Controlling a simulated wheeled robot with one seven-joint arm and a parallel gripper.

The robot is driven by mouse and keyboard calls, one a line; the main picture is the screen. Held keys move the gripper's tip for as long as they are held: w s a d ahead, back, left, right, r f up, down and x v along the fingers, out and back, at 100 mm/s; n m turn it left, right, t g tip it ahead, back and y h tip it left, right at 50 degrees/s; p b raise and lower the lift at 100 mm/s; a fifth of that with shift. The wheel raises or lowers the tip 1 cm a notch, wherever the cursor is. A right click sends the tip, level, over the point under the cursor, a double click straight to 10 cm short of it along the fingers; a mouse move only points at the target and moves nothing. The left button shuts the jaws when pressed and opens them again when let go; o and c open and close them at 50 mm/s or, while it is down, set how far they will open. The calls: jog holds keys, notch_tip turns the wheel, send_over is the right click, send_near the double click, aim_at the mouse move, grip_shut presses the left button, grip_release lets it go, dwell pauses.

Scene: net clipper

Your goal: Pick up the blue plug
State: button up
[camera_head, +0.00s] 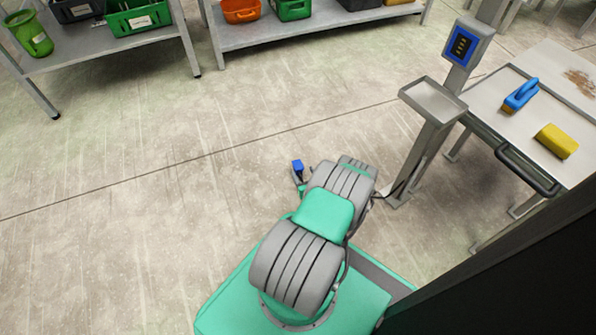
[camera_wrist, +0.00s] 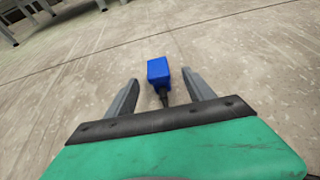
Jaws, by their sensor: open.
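The blue plug (camera_wrist: 158,70) lies on the concrete floor, with a dark cable end (camera_wrist: 164,96) pointing toward my gripper. My gripper (camera_wrist: 159,82) is open, with one grey finger on each side of the plug's near part and cable. The plug's blue body reaches a little beyond the fingertips, and I see no finger touching it. In the head view the plug (camera_head: 297,165) shows as a small blue block just beyond my arm. My arm hides most of my gripper there.
A grey stand with a tray (camera_head: 432,101) and a screen (camera_head: 463,47) stands to the right. A cart (camera_head: 480,95) beside it holds a blue brush (camera_head: 521,95) and a yellow sponge (camera_head: 557,141). Shelves (camera_head: 300,25) with bins line the back. The floor on the left is clear.

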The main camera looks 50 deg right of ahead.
aim_at(299, 166)
jog(key=b+x, duration=0.2)
jog(key=x, duration=0.4)
jog(key=shift+a+b, duration=0.15)
jog(key=shift+b, duration=0.25)
jog(key=shift+w+d, duration=0.3)
jog(key=shift+w, duration=0.15)
jog(key=shift+r, duration=0.1)
grip_shut()
